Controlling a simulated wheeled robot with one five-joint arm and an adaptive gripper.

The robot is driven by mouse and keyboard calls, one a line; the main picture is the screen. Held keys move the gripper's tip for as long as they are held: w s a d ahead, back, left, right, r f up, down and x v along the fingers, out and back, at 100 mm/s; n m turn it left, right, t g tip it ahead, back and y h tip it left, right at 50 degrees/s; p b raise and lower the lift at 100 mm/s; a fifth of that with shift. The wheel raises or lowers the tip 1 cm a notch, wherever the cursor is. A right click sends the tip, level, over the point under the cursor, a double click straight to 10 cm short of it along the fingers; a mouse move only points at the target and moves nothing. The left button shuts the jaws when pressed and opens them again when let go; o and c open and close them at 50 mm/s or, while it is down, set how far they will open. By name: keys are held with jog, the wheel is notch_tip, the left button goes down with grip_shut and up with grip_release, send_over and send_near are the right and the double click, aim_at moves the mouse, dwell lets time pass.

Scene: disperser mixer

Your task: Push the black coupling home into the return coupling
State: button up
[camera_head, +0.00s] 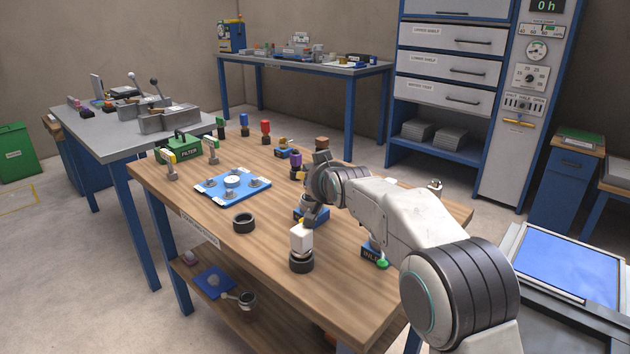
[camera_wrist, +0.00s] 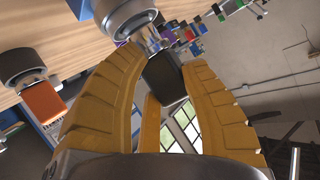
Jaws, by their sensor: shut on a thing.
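In the wrist view my gripper (camera_wrist: 163,62) has its yellow fingers closed on a dark block, the black coupling (camera_wrist: 166,80). A round metal fitting with a pale collar (camera_wrist: 126,16) lies just beyond the fingertips, close to the held piece. Whether the two touch or are engaged cannot be told. In the head view my gripper (camera_head: 315,210) is low over the table, partly hidden by my own wrist. A blue block (camera_head: 302,217) stands at it with its label mostly covered; it may carry the return coupling. The held coupling is not clear in this view.
A white-topped fitting on a black ring (camera_head: 301,241) stands just in front, near my gripper. A loose black ring (camera_head: 243,222) and a blue plate (camera_head: 211,188) lie left. A blue inlet block (camera_head: 372,255) is right, beside my arm. Several coloured fittings stand behind.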

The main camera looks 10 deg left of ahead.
jog(key=shift+r+p, duration=0.2)
jog(key=shift+p, duration=0.15)
dwell(0.3)
jog(key=o, duration=1.3)
jog(key=shift+c, duration=0.2)
jog(key=v, duration=1.2)
jog(key=shift+a, duration=0.1)
